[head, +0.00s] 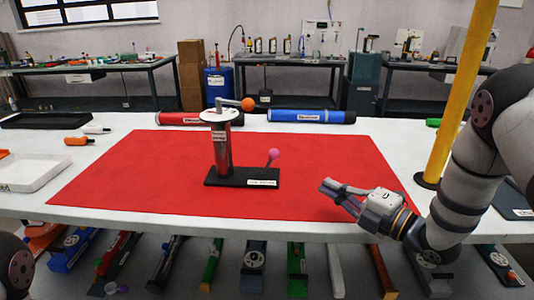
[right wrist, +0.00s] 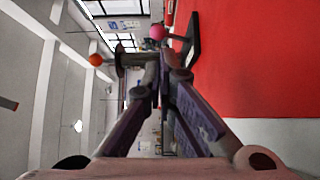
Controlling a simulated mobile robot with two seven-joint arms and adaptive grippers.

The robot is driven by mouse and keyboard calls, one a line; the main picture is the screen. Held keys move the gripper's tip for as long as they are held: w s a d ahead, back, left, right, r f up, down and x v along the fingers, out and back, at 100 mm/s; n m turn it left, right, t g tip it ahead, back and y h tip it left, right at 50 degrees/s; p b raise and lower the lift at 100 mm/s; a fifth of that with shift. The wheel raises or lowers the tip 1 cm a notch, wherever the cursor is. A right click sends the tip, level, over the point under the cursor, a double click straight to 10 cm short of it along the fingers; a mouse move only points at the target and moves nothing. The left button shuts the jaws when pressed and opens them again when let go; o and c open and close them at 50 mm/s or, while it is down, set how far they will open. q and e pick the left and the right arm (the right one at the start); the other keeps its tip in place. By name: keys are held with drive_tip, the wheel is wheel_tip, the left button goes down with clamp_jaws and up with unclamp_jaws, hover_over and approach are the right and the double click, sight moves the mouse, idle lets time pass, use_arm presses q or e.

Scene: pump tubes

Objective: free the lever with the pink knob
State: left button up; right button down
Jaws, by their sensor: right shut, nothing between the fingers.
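The pump stands upright on a black base (head: 212,181) on the red mat. It has a shiny cylinder (head: 222,150), a round white top, and a crank arm ending in an orange knob (head: 248,104). A short lever with a pink knob (head: 273,153) rises from the right part of the base, leaning right. In the right wrist view the pink knob (right wrist: 157,32) and orange knob (right wrist: 96,60) show beyond the fingers. My right gripper (head: 327,187) is shut and empty, apart from the lever, to its right and nearer the table's front edge. My left gripper is out of view.
The red mat (head: 120,180) is clear around the pump. A red tube (head: 185,118) and a blue tube (head: 310,116) lie behind it. A yellow post (head: 460,90) stands at the right beside my right arm. White and black trays are at the left.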

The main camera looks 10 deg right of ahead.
drive_tip(key=shift+w+a+f, duration=0.1)
drive_tip(key=shift+w+a, duration=0.1)
drive_tip(key=shift+w, duration=0.2)
drive_tip(key=shift+s+d, duration=0.15)
drive_tip(key=shift+s, duration=0.15)
drive_tip(key=b, duration=0.2)
approach(269, 162)
drive_tip(key=w, duration=0.1)
drive_tip(key=w+r, duration=0.1)
drive_tip(key=w+a, duration=0.1)
drive_tip(key=w, duration=0.1)
drive_tip(key=shift+r, duration=0.2)
drive_tip(key=shift+w+a+r, duration=0.1)
drive_tip(key=shift+w+a, duration=0.1)
drive_tip(key=shift+w, duration=0.2)
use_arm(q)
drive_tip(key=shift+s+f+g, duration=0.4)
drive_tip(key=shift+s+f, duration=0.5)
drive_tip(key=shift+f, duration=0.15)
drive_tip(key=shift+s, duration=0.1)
use_arm(e)
drive_tip(key=shift+w, duration=0.1)
